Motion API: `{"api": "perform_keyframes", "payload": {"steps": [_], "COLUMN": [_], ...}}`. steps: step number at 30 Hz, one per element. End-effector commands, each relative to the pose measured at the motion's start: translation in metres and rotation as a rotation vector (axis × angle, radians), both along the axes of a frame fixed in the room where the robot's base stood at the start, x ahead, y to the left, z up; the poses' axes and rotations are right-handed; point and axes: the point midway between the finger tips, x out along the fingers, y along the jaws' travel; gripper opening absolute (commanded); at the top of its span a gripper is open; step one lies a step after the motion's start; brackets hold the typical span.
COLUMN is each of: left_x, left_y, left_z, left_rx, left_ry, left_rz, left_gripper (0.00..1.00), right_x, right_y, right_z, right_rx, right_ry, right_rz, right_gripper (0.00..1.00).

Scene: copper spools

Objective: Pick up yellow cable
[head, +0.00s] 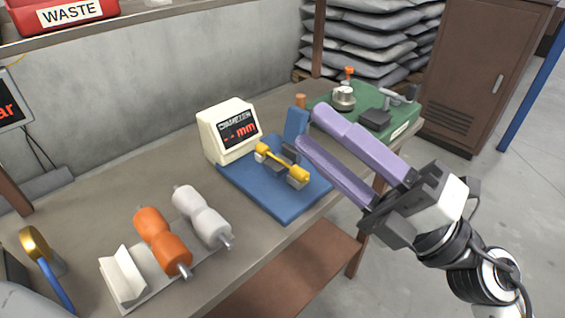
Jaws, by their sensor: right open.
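The yellow cable (281,164) is a short yellow piece with thicker ends. My right gripper (307,127) comes in from the right with long purple fingers. It is open and empty, its fingertips just right of the cable and near an upright blue block (297,124) on the plate. My left gripper is not in view.
Orange (162,241) and white (201,216) spools lie on a white rack (123,275) at the front left. A green fixture (375,112) stands at the back right of the table. A red WASTE bin (62,14) sits on the shelf above.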

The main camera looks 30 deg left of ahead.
Motion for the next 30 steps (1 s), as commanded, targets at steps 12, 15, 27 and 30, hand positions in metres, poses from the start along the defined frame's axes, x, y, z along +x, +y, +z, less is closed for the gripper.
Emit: {"api": "perform_keyframes", "payload": {"steps": [12, 15, 27, 30], "left_x": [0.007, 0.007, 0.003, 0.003], "left_y": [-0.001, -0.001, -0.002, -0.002], "left_z": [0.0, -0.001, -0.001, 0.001], "left_rx": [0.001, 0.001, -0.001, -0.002], "left_ry": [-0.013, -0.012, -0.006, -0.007], "left_rz": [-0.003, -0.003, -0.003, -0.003], "left_gripper": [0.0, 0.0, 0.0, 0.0], "right_x": [-0.03, -0.004, 0.055, 0.059], "right_y": [0.029, 0.012, -0.02, -0.01], "right_z": [-0.059, -0.07, -0.075, -0.086], "right_rx": [-0.83, -1.033, -1.378, -1.377], "right_ry": [-0.937, -1.082, -1.274, -1.274], "right_rz": [0.191, 0.169, 0.081, 0.082], "right_gripper": [0.4, 0.4, 0.4, 0.4]}}
